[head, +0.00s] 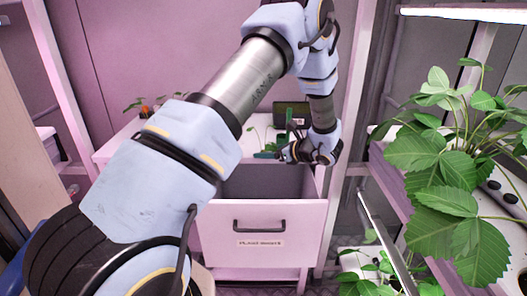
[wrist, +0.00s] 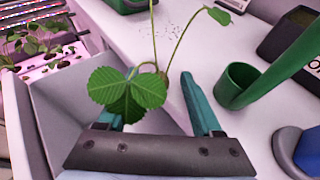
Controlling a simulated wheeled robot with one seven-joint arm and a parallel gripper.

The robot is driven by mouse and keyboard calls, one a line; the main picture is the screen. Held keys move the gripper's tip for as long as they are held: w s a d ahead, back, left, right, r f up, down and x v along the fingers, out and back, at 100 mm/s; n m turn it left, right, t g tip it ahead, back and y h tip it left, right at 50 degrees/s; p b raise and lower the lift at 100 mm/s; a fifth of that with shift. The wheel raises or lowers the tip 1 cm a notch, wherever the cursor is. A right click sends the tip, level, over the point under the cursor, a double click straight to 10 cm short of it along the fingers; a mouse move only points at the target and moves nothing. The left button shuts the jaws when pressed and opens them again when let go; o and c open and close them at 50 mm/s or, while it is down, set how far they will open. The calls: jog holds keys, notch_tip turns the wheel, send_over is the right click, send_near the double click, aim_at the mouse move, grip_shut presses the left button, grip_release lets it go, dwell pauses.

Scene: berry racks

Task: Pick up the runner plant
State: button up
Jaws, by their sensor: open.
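The runner plant has a green three-part leaf (wrist: 130,92) and thin stems; a small leaf (wrist: 218,15) tops the longer stem. In the wrist view the big leaf lies over and between the teal fingers of my gripper (wrist: 152,88). The fingers are apart, and the left one is mostly hidden behind the leaf. I cannot tell whether either finger touches the stem. In the head view my gripper (head: 267,150) is low over the white counter (head: 112,146), near the open drawer. Small green leaves (head: 254,131) show just behind it.
An open drawer labelled plant waste (head: 259,215) is below the counter. A green cup-like tool (wrist: 238,86) and a dark box (wrist: 292,35) lie right of my gripper. Leafy strawberry plants (head: 445,160) crowd the right.

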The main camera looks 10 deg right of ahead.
grip_shut()
dwell(0.5)
